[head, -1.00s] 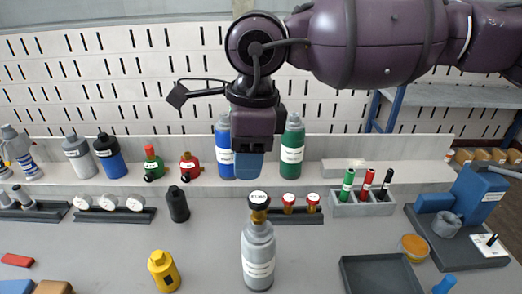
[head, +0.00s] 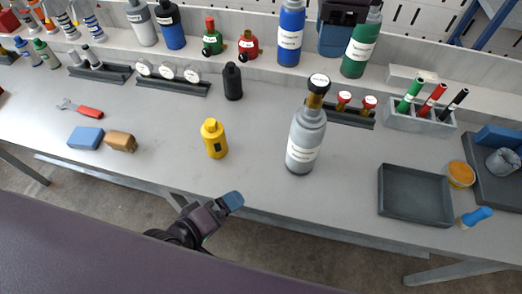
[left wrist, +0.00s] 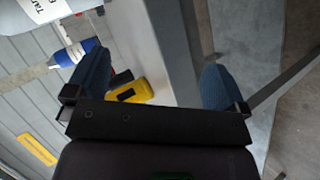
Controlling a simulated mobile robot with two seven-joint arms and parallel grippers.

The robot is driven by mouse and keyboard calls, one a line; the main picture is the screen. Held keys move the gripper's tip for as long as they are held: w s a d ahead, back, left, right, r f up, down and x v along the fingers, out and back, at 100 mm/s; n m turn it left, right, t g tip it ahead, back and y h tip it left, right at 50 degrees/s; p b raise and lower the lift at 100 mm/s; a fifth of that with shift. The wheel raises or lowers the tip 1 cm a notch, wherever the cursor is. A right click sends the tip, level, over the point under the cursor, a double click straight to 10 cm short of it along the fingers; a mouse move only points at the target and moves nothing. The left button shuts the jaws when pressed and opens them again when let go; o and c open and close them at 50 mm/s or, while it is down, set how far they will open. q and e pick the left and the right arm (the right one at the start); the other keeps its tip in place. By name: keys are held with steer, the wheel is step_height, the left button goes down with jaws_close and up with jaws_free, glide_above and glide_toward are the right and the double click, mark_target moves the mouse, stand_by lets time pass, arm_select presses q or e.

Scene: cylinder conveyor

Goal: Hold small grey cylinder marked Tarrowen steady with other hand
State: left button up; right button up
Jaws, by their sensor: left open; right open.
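The grey cylinder (head: 305,140) stands upright on the table's front half, with a brass valve and a black labelled knob (head: 319,82) on top. Its label is too small to read in the head view. In the left wrist view a grey body with a white label (left wrist: 40,8), partly cut off and starting "TA", shows at the top left. My left gripper (head: 232,200) is open and empty, left of and in front of the cylinder, by the table's front edge; its spread fingers show in the left wrist view (left wrist: 155,85). My right gripper (head: 335,40) is behind the cylinder, between the blue and green bottles, fingertips pointing down.
A dark tray (head: 415,194) lies to the right. A black bottle (head: 232,82) stands farther back. The table between yellow bottle and cylinder is clear.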

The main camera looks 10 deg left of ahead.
mark_target(306, 135)
arm_select(q)
steer(key=w+d+r+n+h, duration=0.1)
steer(key=d+r+n, duration=0.1)
steer(key=w+d+r+n+h, duration=0.1)
steer(key=d+r+n+h, duration=0.1)
steer(key=w+d+r+n+h, duration=0.1)
steer(key=n, duration=0.2)
steer(key=shift+d+r+h, duration=0.3)
steer(key=shift+d+r, duration=0.1)
steer(key=w+r+n+t+h, duration=0.1)
steer(key=w+r+n+h, duration=0.2)
steer(key=w+r+n, duration=0.5)
steer(key=w+d+f, duration=0.1)
steer(key=w+d, duration=0.1)
steer(key=w+d+f+n, duration=0.1)
steer(key=w+d, duration=0.1)
steer(key=d, duration=0.1)
steer(key=w+d+f+n, duration=0.1)
steer(key=w+d, duration=0.1)
steer(key=d, duration=0.1)
steer(key=shift+w+d+f, duration=0.1)
steer(key=shift+d+f, duration=0.05)
steer(key=shift+f, duration=0.05)
